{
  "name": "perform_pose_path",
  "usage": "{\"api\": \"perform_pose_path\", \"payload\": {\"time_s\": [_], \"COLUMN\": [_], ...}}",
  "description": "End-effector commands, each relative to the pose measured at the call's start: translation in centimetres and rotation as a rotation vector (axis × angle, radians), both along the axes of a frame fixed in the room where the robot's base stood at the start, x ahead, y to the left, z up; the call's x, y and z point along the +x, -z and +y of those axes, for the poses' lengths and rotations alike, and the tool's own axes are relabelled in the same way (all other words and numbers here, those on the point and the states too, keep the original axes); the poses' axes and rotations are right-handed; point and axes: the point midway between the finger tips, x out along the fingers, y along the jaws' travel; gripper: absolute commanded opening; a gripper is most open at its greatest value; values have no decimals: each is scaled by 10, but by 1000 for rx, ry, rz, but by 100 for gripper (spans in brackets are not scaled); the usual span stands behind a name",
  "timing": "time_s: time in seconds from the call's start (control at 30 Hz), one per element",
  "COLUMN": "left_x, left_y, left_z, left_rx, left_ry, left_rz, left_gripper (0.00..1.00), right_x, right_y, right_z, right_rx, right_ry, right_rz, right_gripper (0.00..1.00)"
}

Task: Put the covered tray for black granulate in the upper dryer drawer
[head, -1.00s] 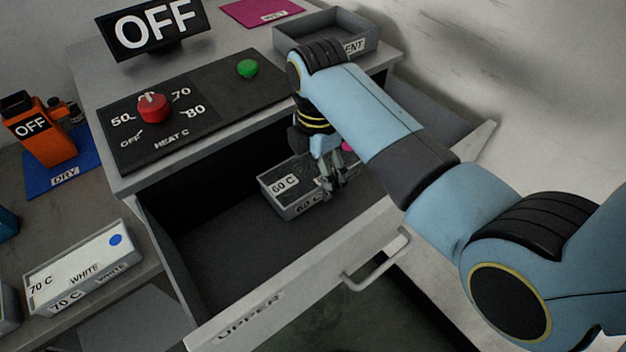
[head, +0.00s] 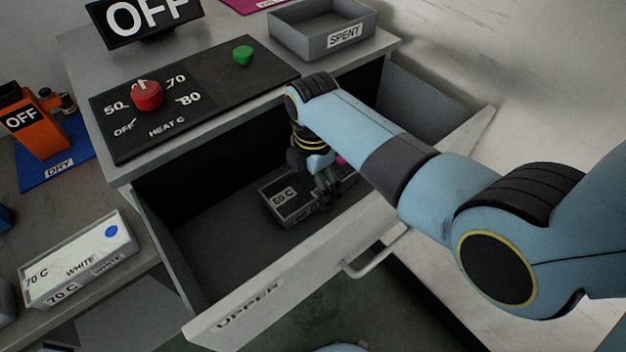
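The tray (head: 292,208) labelled 60 C is inside the open upper dryer drawer (head: 232,312), towards its right part. Its top is dark in the picture, and a magenta spot shows behind my gripper. My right gripper (head: 325,195) reaches down into the drawer with its fingers closed at the tray's near side. The fingers and wrist hide the tray's right part. I cannot tell whether the tray's underside touches the drawer floor. My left gripper is not in view.
The drawer's left floor is free. On the dryer top are a red heat knob (head: 147,95), a green button (head: 243,54), an OFF sign (head: 146,18) and a SPENT bin (head: 318,32). A 70 C WHITE tray (head: 80,262) and an orange OFF device (head: 38,128) stand left.

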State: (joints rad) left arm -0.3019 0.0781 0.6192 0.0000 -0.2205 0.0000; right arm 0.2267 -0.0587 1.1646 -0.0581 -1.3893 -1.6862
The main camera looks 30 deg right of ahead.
Motion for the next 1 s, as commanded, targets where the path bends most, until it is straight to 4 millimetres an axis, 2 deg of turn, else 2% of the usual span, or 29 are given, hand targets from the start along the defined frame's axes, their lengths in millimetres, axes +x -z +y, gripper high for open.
{"api": "perform_pose_path", "payload": {"time_s": [0.3, 0.43, 0.57, 0.8, 1.0], "left_x": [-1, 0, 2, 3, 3], "left_y": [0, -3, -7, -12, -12], "left_z": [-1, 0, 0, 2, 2], "left_rx": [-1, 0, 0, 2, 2], "left_ry": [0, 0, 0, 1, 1], "left_rz": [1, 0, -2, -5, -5], "left_gripper": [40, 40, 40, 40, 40], "right_x": [0, 1, 1, 1, 1], "right_y": [-1, -10, -34, -88, -116], "right_z": [0, 0, 0, 0, 0], "right_rx": [0, 0, 0, 1, 0], "right_ry": [0, 0, 0, 0, -1], "right_rz": [0, -3, -4, -5, -3], "right_gripper": [100, 100, 100, 100, 100]}}
